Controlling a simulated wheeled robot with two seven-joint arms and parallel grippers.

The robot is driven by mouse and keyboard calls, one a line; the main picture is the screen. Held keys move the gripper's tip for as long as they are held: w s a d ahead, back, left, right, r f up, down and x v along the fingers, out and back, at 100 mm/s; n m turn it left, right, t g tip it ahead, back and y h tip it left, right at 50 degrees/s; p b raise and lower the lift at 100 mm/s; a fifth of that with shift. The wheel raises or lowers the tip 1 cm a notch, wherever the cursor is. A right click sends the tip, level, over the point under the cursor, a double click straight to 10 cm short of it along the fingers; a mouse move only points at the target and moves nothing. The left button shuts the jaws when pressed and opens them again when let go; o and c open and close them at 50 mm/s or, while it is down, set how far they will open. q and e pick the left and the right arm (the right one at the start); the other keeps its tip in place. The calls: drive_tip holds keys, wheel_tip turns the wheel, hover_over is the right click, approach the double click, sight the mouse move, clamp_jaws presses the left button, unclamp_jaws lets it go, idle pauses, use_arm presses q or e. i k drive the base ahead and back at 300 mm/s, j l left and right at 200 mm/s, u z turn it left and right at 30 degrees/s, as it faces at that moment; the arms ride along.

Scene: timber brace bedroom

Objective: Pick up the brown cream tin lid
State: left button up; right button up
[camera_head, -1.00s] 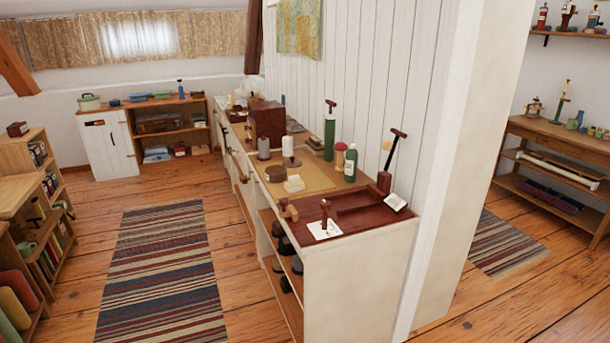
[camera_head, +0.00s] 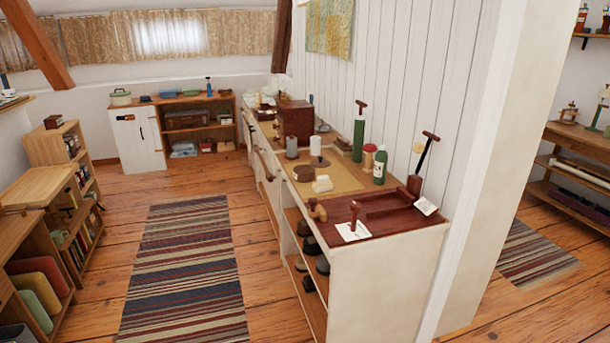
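No brown cream tin lid can be told for certain at this distance. A small dark brown, low object (camera_head: 304,173) lies on the tan mat (camera_head: 345,178) on the long counter, and I cannot tell whether it is a tin or a lid. Cream-coloured blocks (camera_head: 322,184) lie just in front of it. Neither of my grippers is in view.
The long counter (camera_head: 385,285) runs along the white plank wall, with a dark red tray (camera_head: 390,210), green bottle (camera_head: 380,167) and brown box (camera_head: 295,121) on top. A striped rug (camera_head: 187,265) lies on open floor to its left. Low shelves (camera_head: 45,205) stand at the left.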

sight(319, 163)
drive_tip(key=i+j+u, duration=0.35)
drive_tip(key=i, duration=0.5)
drive_tip(key=i+u, duration=0.35)
drive_tip(key=i, duration=0.55)
drive_tip(key=i+j+z, duration=0.1)
drive_tip(key=i+z, duration=0.35)
drive_tip(key=i+j+z, duration=0.45)
drive_tip(key=i+l, duration=0.1)
